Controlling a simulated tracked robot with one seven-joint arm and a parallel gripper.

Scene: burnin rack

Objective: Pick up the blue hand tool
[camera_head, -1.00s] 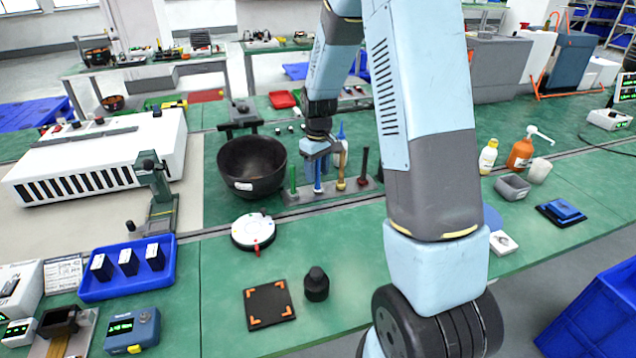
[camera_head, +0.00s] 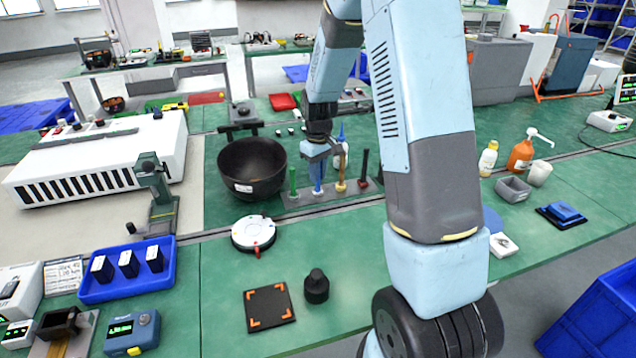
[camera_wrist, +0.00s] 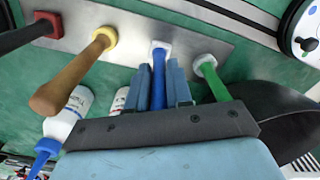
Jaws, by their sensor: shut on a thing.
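The blue hand tool (camera_head: 318,181) stands upright in the grey tool rack (camera_head: 350,193), between a green tool (camera_head: 293,182) on its left and a yellow-brown tool (camera_head: 341,172) on its right. My gripper (camera_head: 318,160) is above the rack at the blue tool's upper part. In the wrist view, my gripper (camera_wrist: 171,85) has its two fingers on either side of the blue tool (camera_wrist: 158,75), shut on its shaft. The tool's lower end still meets the white collar on the rack plate (camera_wrist: 120,35). Its top is hidden by my gripper.
A dark red tool (camera_head: 364,168) stands at the rack's right end. A black bowl (camera_head: 252,168) is close on the left. White bottles (camera_wrist: 68,118) show beside the rack in the wrist view. A round white device (camera_head: 253,232) lies in front.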

